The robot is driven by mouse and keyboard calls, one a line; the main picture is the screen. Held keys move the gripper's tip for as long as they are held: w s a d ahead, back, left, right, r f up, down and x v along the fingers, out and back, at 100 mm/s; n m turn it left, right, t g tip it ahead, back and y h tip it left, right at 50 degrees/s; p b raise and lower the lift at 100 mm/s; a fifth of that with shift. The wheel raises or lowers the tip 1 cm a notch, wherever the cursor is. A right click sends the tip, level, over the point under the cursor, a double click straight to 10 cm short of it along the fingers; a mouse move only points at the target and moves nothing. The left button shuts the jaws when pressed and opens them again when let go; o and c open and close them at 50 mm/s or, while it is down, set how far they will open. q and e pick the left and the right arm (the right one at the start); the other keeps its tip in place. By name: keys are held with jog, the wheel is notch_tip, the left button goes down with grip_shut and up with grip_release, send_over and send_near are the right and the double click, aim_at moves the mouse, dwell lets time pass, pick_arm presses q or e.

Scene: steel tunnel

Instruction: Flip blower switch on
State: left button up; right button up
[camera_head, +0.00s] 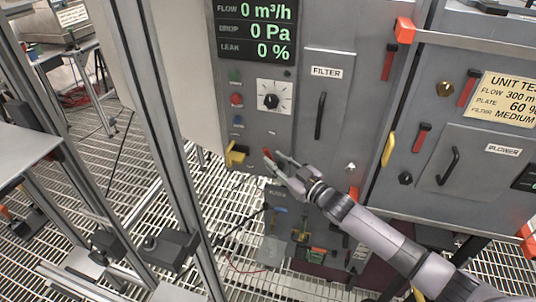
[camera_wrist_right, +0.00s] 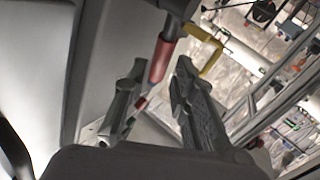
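A small red-tipped lever (camera_head: 267,153) sits low on the grey control panel, right of a yellow handle (camera_head: 236,153). I see no readable label showing that it is the blower switch. In the right wrist view a red grip (camera_wrist_right: 161,60) on a grey stem lies between the fingertips. My right gripper (camera_head: 277,166) is open at the lever, its fingers (camera_wrist_right: 158,85) apart on either side of the red grip. Whether they touch it I cannot tell. My left gripper is not in view.
The display (camera_head: 255,32) reads flow 0, drop 0 and leak 0. A dial (camera_head: 271,99) and coloured buttons sit above the lever. A FILTER door (camera_head: 322,115) and a BLOWER door (camera_head: 470,160) are to the right. A metal post (camera_head: 165,140) stands at left.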

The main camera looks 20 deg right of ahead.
aim_at(270, 157)
jog(key=shift+x, duration=2.1)
jog(key=shift+c, duration=0.2)
grip_shut()
